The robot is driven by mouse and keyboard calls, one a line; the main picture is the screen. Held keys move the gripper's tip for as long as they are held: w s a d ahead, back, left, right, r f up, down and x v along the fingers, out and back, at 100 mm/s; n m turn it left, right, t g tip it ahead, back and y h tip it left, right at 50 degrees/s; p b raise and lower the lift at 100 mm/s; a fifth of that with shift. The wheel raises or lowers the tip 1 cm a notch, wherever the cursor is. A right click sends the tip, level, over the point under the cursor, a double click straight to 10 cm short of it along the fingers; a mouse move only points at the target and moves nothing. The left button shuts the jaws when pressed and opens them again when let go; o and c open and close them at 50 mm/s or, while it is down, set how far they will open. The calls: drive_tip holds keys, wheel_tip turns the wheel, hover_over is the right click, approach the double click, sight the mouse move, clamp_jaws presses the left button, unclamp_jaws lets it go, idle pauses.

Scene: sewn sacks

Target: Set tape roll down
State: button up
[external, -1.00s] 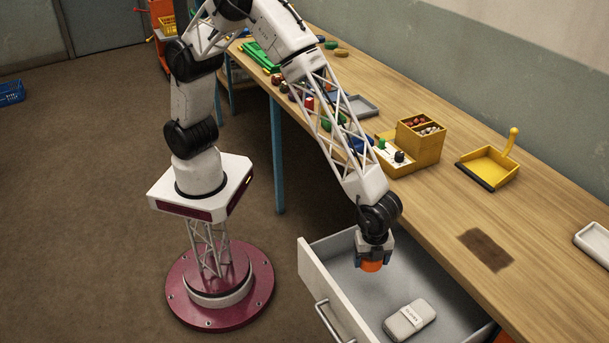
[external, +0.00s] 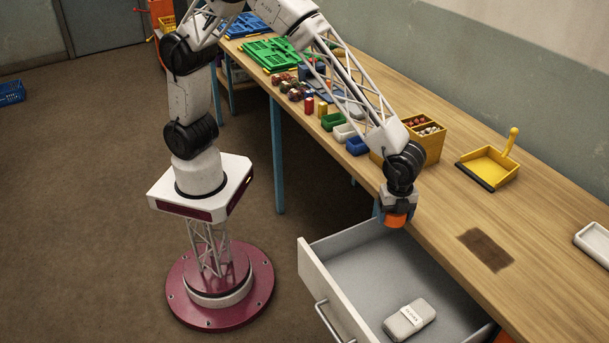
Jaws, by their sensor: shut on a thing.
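The orange tape roll (external: 395,220) is held in my gripper (external: 393,216), which is shut on it. The gripper points down and is near the front edge of the wooden workbench (external: 450,220), just beyond the back of the open drawer (external: 370,255). I cannot tell how high the roll is above the bench or whether it touches it. Part of the roll is hidden by the fingers.
The open drawer holds a pale grey packet (external: 410,319). A dark stain (external: 486,250) marks the bench to the right. A yellow dustpan (external: 489,166), a yellow box (external: 424,140), small coloured bins (external: 344,132) and a white tray (external: 596,243) stand on the bench.

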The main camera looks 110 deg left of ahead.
drive_tip(key=w+a+r, duration=0.1)
drive_tip(key=a+r, duration=0.3)
drive_tip(key=shift+a, duration=0.4)
drive_tip(key=shift+w, duration=0.1)
hover_over(451, 230)
drive_tip(key=shift+d+f, duration=0.1)
drive_tip(key=shift+f, duration=0.65)
idle(0.3)
drive_tip(key=shift+f, duration=1.75)
drive_tip(key=shift+f, duration=0.15)
drive_tip(key=o, duration=0.9)
